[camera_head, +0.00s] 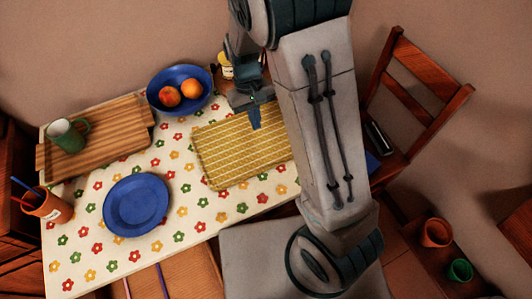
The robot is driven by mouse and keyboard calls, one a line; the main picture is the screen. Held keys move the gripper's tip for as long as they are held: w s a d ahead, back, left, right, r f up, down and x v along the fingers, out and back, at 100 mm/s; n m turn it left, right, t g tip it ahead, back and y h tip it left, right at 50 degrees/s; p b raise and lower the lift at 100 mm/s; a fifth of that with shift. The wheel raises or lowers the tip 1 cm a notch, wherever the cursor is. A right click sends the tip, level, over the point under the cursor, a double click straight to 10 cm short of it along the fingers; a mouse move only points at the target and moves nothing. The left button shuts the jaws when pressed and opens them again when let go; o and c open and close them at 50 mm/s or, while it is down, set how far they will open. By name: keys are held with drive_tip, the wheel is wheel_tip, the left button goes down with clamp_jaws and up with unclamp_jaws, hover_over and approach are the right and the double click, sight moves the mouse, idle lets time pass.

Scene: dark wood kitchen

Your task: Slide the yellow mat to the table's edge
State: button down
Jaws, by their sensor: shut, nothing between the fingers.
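The yellow woven mat (225,158) lies flat on the table, which has a flowered cloth (178,222). My arm hides the mat's right end. My gripper (255,122) is shut and empty, pointing down over the upper right part of the mat. I cannot tell whether its tips touch the mat. The table's front edge (215,237) runs below the mat, with a strip of cloth between them.
A blue bowl with fruit (180,75) stands close above the mat. A blue plate (136,204) lies to its left. A wooden board (110,138) with a green mug (70,135) is further left. A jar (226,66) stands behind my gripper. A chair (424,85) is at right.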

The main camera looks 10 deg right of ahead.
sight(268, 163)
drive_tip(key=x, duration=0.9)
drive_tip(key=shift+s+d+f, duration=0.1)
drive_tip(key=shift+s+f, duration=0.1)
drive_tip(key=shift+f, duration=0.2)
drive_tip(key=s, duration=0.3)
drive_tip(key=shift+d+r+p, duration=0.15)
drive_tip(key=shift+d+p, duration=0.2)
drive_tip(key=shift+d, duration=0.05)
drive_tip(key=shift+s+d, duration=0.1)
drive_tip(key=shift+s, duration=0.25)
drive_tip(key=shift+d, duration=0.1)
